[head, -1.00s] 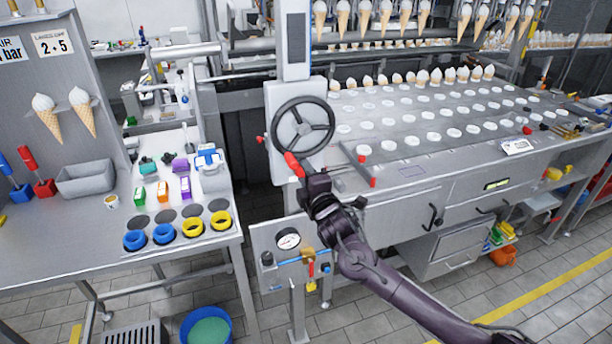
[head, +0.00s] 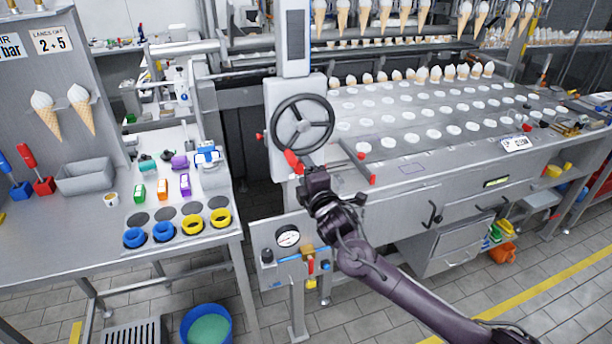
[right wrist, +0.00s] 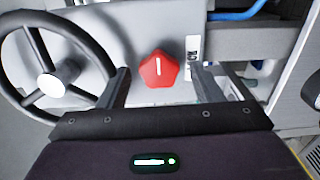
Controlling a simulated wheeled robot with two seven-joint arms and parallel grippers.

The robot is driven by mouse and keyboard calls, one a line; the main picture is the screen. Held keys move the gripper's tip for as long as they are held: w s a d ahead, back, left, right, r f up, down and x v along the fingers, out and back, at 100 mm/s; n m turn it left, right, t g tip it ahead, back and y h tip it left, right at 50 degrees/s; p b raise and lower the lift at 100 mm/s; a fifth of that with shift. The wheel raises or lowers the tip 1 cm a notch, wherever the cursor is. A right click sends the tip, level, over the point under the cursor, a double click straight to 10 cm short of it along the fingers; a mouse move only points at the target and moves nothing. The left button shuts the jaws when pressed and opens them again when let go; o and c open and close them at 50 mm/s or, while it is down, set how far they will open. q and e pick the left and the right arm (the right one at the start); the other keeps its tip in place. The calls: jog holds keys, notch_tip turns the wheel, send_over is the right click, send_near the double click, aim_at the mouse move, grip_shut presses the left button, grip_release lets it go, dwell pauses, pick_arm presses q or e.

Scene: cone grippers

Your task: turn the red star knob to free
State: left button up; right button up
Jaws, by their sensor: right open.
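The red star knob (right wrist: 159,69) shows in the right wrist view, on a light grey panel to the right of a black handwheel. A white line on its face stands roughly upright. My right gripper (right wrist: 160,84) is open, with one dark finger on each side of the knob and a clear gap on both sides. In the head view my right gripper (head: 312,176) is just below the handwheel, at the grey column. My left gripper is not in view.
The black handwheel (head: 302,123) is close above my right gripper. A red piece (head: 293,161) shows at its lower rim. A pressure gauge panel (head: 288,237) stands below. The cone table (head: 420,150) is to the right, and a bench with coloured rings (head: 190,226) to the left.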

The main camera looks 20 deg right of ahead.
jog(key=s+f+m+b, duration=0.1)
jog(key=s+m+b, duration=0.5)
jog(key=m, duration=1.2)
jog(key=s+f+g, duration=0.3)
jog(key=f, duration=1.3)
jog(key=s+d+f+g, duration=0.1)
jog(key=s+f+g, duration=0.2)
jog(key=f, duration=1.4)
jog(key=shift+s+f+n, duration=0.25)
jog(key=shift+s+n, duration=0.05)
jog(key=shift+s, duration=0.35)
jog(key=shift+d, duration=0.1)
